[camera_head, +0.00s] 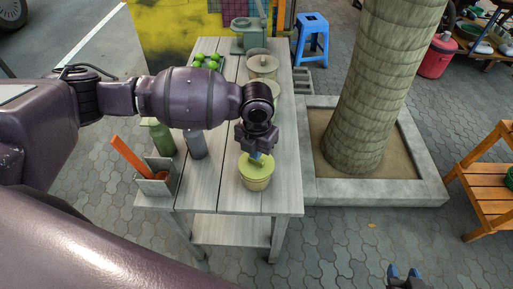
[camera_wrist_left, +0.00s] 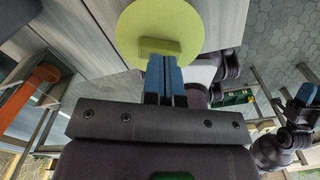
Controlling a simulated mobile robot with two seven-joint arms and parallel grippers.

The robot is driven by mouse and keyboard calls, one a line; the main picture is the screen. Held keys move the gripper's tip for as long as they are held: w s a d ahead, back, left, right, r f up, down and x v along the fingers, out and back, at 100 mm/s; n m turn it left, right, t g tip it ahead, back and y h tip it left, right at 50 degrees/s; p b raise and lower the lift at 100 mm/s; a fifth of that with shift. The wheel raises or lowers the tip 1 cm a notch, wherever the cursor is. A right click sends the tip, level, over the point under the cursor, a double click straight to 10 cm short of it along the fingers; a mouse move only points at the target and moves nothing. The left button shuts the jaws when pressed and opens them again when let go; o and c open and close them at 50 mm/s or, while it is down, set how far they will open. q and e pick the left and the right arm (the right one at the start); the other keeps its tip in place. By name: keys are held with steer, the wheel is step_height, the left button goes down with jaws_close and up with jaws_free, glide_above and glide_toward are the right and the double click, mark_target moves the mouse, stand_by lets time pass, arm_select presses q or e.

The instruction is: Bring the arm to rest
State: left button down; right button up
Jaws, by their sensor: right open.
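A round pot (camera_head: 255,183) stands near the front right edge of the table, with a yellow-green lid (camera_head: 250,161) on it. My left gripper (camera_head: 259,156) points down at the top of this lid. In the left wrist view its blue fingers (camera_wrist_left: 165,75) are close together at the block-shaped knob (camera_wrist_left: 160,45) of the lid (camera_wrist_left: 190,20). Whether they clamp the knob or only stand beside it cannot be told. My right gripper (camera_head: 404,271) is open and empty, low at the bottom right, away from the table.
A tree trunk (camera_head: 375,90) and a wooden rack (camera_head: 488,180) stand to the right.

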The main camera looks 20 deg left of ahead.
arm_select(q)
steer(key=shift+f, duration=0.55)
steer(key=shift+r, duration=0.1)
steer(key=shift+r, duration=0.15)
steer(key=shift+r+p, duration=1.25)
steer(key=shift+r, duration=0.4)
steer(key=shift+r+p, duration=1.6)
steer(key=shift+r, duration=0.05)
